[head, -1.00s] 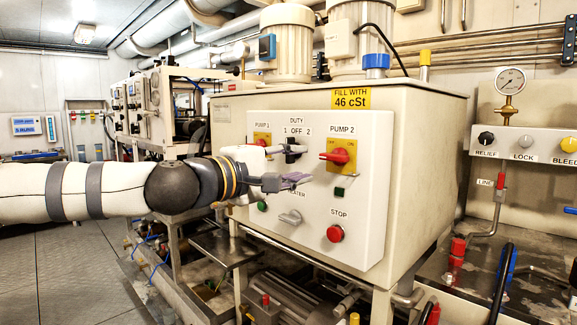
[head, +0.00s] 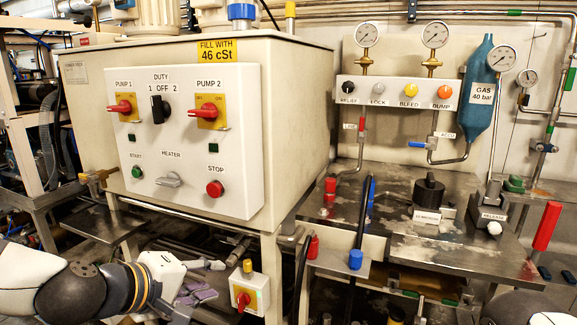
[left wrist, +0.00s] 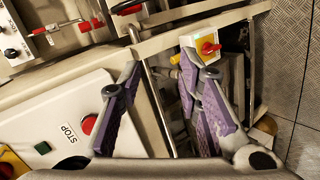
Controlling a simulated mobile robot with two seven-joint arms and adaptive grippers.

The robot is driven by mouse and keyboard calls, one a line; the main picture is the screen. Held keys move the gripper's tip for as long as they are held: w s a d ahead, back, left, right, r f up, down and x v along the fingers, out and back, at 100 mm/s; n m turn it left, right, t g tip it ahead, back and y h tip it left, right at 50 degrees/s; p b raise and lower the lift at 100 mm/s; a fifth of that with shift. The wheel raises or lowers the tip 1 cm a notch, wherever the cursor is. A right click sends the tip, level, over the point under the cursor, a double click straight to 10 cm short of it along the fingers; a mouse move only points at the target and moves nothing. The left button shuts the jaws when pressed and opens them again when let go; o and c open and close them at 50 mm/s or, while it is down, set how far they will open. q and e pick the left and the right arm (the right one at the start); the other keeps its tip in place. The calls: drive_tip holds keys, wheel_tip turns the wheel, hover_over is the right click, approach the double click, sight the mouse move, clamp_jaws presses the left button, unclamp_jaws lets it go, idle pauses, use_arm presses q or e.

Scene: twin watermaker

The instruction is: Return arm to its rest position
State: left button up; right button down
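My left arm (head: 70,285) comes in low from the left. A white and dark part at the bottom right edge of the head view may be my right arm; no right gripper shows.
A grey shelf (head: 100,225) juts out above the left arm. A steel bench (head: 410,240) with gauges, hoses and a red lever (head: 546,226) stands to the right.

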use_arm(q)
drive_tip(key=s+f+m+g+y+p, duration=0.15)
drive_tip(key=s+f+m+g, duration=0.35)
drive_tip(key=s+f, duration=1.4)
drive_tip(key=s+a+f+m+g+y, duration=0.2)
drive_tip(key=s+a+g, duration=0.1)
drive_tip(key=s, duration=0.9)
drive_tip(key=s+a+f+m+g+y, duration=0.2)
drive_tip(key=s+a+f+g, duration=0.1)
drive_tip(key=s, duration=1)
drive_tip(key=shift+s+a+f+m+g+p, duration=0.15)
drive_tip(key=shift+a+m+g+p, duration=0.2)
drive_tip(key=shift+g, duration=0.35)
use_arm(e)
drive_tip(key=shift+t, duration=0.6)
drive_tip(key=w+r, duration=0.3)
use_arm(q)
drive_tip(key=shift+o, duration=0.5)
